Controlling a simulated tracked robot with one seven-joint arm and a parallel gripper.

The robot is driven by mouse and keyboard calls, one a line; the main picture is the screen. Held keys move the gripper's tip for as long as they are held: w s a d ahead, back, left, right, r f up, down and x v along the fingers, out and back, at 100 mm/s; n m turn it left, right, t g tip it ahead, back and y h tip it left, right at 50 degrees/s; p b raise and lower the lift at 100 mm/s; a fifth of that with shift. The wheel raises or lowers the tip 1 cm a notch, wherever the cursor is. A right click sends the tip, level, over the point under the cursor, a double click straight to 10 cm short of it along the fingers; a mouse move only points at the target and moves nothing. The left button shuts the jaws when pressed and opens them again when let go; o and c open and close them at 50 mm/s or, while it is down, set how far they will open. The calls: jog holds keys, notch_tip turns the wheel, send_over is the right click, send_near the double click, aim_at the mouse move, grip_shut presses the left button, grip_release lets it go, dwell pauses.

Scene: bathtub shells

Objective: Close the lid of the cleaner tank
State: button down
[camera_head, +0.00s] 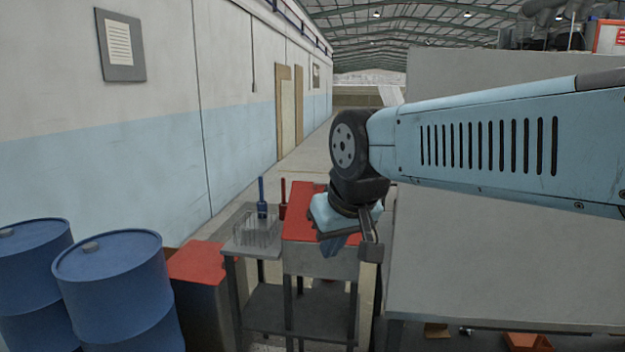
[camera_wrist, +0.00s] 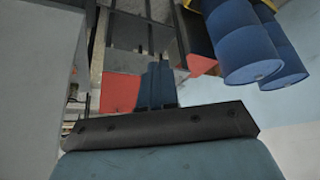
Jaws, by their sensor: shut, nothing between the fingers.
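The cleaner tank (camera_head: 318,262) is a grey box on legs, just right of centre in the head view. Its red lid (camera_head: 300,228) lies over the top and looks flat or nearly so; I cannot tell whether it is fully down. My gripper (camera_head: 334,246) is over the right part of the lid and hides it, fingers pointing down towards the front edge. In the wrist view my gripper (camera_wrist: 158,82) is shut and empty, its blue fingers together in front of the red lid (camera_wrist: 121,93). Whether the fingers touch the lid is unclear.
A small grey table with a wire rack (camera_head: 257,235) and a blue tool (camera_head: 262,200) adjoins the tank on the left. A red-topped bin (camera_head: 197,262) and blue drums (camera_head: 115,290) stand further left. A large grey bench (camera_head: 490,270) fills the right.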

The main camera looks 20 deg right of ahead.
jog(key=w+d+r+n+h, duration=0.1)
jog(key=w+d+r+n, duration=0.15)
jog(key=w, duration=0.65)
jog(key=w+d+r+n, duration=0.1)
jog(key=w+d+r, duration=0.25)
jog(key=w, duration=0.65)
jog(key=w+d+r+n+h, duration=0.15)
jog(key=w+r, duration=0.25)
jog(key=w, duration=0.5)
jog(key=w+d+f+n, duration=0.15)
jog(key=w+d, duration=0.25)
jog(key=w, duration=0.4)
jog(key=w+d+n, duration=0.2)
jog(key=w+d, duration=0.3)
jog(key=w, duration=0.2)
jog(key=w+d+f+n+g, duration=0.1)
jog(key=w+d+f, duration=0.25)
jog(key=w, duration=0.25)
jog(key=w+d+f+n, duration=0.2)
jog(key=w+d+f, duration=0.1)
jog(key=w+d, duration=0.25)
jog(key=shift+h, duration=0.45)
jog(key=x, duration=1.3)
jog(key=shift+w, duration=0.15)
